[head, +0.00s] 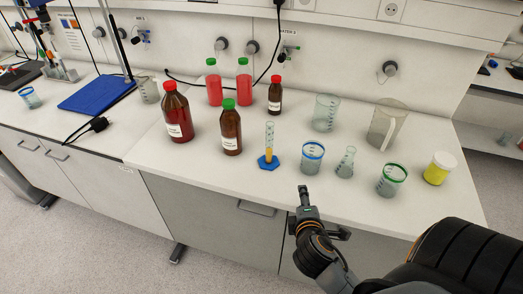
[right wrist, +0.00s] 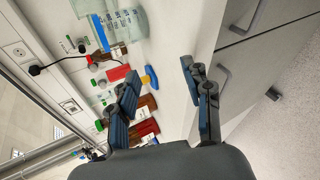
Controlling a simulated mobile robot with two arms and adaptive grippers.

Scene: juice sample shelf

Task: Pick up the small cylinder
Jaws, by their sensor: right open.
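The small cylinder (head: 270,139) is a narrow clear measuring cylinder with orange-yellow liquid and a blue hexagonal base. It stands upright near the front of the white bench in the head view. In the right wrist view its blue base (right wrist: 152,77) shows sideways between the fingers, some way beyond them. My right gripper (head: 312,214) is open and empty, in front of the bench edge and to the right of the cylinder. It also shows in the right wrist view (right wrist: 160,78). My left gripper is not in view.
A blue-rimmed beaker (head: 312,158) stands just right of the cylinder, and a green-capped brown bottle (head: 231,133) just left. A flask (head: 346,163), a green-rimmed beaker (head: 391,182) and a yellow jar (head: 439,169) stand farther right. The bench front (head: 222,176) is clear.

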